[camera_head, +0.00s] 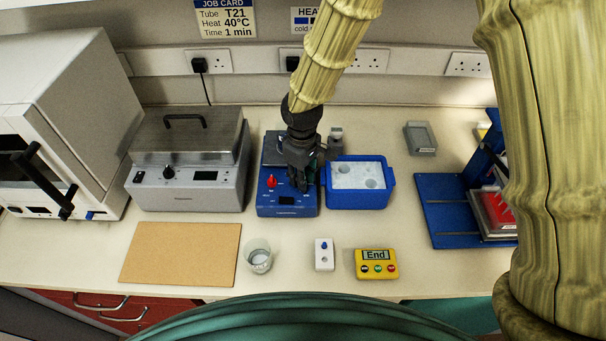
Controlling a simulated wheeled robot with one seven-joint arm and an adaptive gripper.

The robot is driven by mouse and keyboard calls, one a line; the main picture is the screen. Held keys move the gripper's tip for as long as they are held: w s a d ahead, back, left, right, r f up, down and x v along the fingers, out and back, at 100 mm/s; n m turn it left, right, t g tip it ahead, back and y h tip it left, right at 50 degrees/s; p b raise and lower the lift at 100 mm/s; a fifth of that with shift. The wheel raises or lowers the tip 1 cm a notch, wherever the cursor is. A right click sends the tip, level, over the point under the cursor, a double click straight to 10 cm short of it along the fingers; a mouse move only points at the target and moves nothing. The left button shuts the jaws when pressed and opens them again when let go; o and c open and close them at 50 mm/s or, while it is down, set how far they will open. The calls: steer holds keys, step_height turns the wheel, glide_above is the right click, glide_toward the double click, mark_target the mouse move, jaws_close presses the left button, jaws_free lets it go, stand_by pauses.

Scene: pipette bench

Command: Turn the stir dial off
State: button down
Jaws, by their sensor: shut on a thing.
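A blue stirrer unit (287,211) stands in the middle of the bench, with a dark top plate partly hidden behind my gripper. A red dial (271,182) shows on the left of its sloped front panel. My gripper (302,186) reaches down over the right side of that panel, its fingers shut around the dial there, which I take to be the stir dial. The fingers hide this dial, so its pointer and setting cannot be seen. A small dark display (287,200) lies low on the panel between the two dials.
A blue tub (359,202) with white contents stands close right of the unit. A grey lidded bath (192,190) stands to the left. In front are a cork mat (180,254), a beaker (258,256), a small white switch box (324,255) and a yellow timer (376,265) reading "End".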

steer(key=n+p, duration=0.1)
steer(key=n, duration=0.3)
steer(key=shift+n+p, duration=0.35)
steer(key=shift+n, duration=1.35)
steer(key=c, duration=1.3)
jaws_free()
steer(key=shift+o, duration=0.2)
step_height(320, 180, up, 12)
